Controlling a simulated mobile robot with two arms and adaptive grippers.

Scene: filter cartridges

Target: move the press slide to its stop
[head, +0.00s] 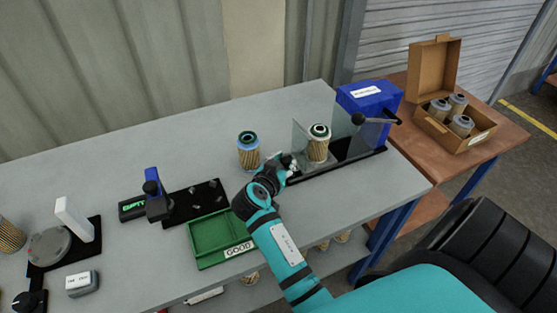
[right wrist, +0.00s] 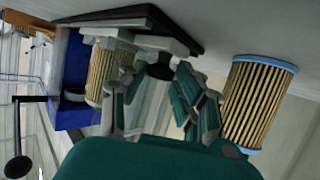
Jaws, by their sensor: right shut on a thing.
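The press has a blue body (head: 369,97) with a white label at the right end of a black rail (head: 340,160). Its slide carries a filter cartridge (head: 318,143) standing upright between clear panels, left of the blue body, with a gap of bare rail between. My right gripper (head: 288,164) is at the left end of the slide. In the right wrist view its fingers (right wrist: 160,85) are shut around the slide's black knob (right wrist: 160,67), partly hidden by them. The slide's cartridge (right wrist: 100,72) and the blue body (right wrist: 72,70) lie beyond. My left gripper is out of view.
A blue-rimmed cartridge (head: 248,150) stands close beside my right gripper, and also shows in the wrist view (right wrist: 257,102). A press lever with a black ball (head: 358,118) overhangs the rail. A green tray marked GOOD (head: 204,258) lies left of my forearm. An open carton (head: 425,122) stands on the right-hand table.

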